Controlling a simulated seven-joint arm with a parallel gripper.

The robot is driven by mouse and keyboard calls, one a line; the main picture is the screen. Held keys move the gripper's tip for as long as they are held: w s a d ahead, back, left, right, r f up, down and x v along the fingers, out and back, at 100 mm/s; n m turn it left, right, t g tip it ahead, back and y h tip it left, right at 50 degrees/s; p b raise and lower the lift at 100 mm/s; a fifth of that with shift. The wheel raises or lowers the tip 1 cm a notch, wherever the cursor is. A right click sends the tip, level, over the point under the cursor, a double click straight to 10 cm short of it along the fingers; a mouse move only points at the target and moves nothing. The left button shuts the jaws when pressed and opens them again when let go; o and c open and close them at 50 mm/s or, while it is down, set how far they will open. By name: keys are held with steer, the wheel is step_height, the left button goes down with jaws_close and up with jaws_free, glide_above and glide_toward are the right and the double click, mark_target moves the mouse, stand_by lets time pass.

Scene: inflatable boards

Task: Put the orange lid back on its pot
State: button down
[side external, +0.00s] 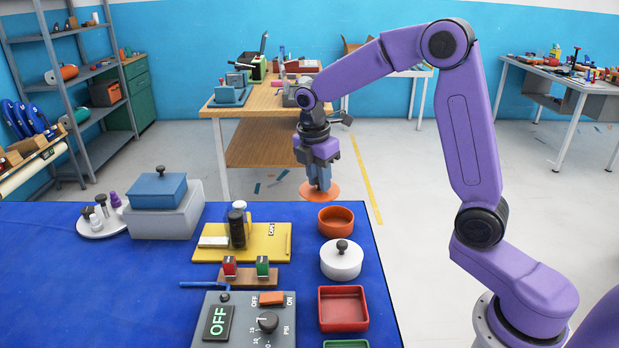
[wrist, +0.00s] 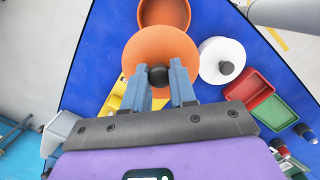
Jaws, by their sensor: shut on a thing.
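My gripper (side external: 319,188) is shut on the dark knob of the orange lid (side external: 318,194). In the wrist view the lid (wrist: 160,53) is a flat orange disc with the knob (wrist: 158,76) between the blue fingers (wrist: 159,92). The lid is held in the air near the far edge of the blue table. The open orange pot (side external: 336,218) stands on the table, and in the side view the lid is above and slightly left of it. In the wrist view the pot (wrist: 165,12) shows beyond the lid, partly covered by it.
A white lidded pot (side external: 341,259) stands in front of the orange pot, then a red tray (side external: 343,309) and a green tray (side external: 346,344). A yellow board (side external: 275,242) with dark and white pieces lies to the left. A grey box with a blue lid (side external: 158,190) stands farther left.

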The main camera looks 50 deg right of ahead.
steer(key=shift+s+d+f, duration=0.2)
steer(key=shift+d+f, duration=0.65)
steer(key=shift+f, duration=0.65)
steer(key=shift+s+d+f, duration=0.25)
steer(key=shift+d+f, duration=0.55)
steer(key=shift+f, duration=0.7)
steer(key=shift+s+d+f, duration=0.2)
steer(key=shift+d+f, duration=0.65)
steer(key=shift+f, duration=0.65)
steer(key=shift+c, duration=1.8)
jaws_free()
step_height(320, 180, up, 7)
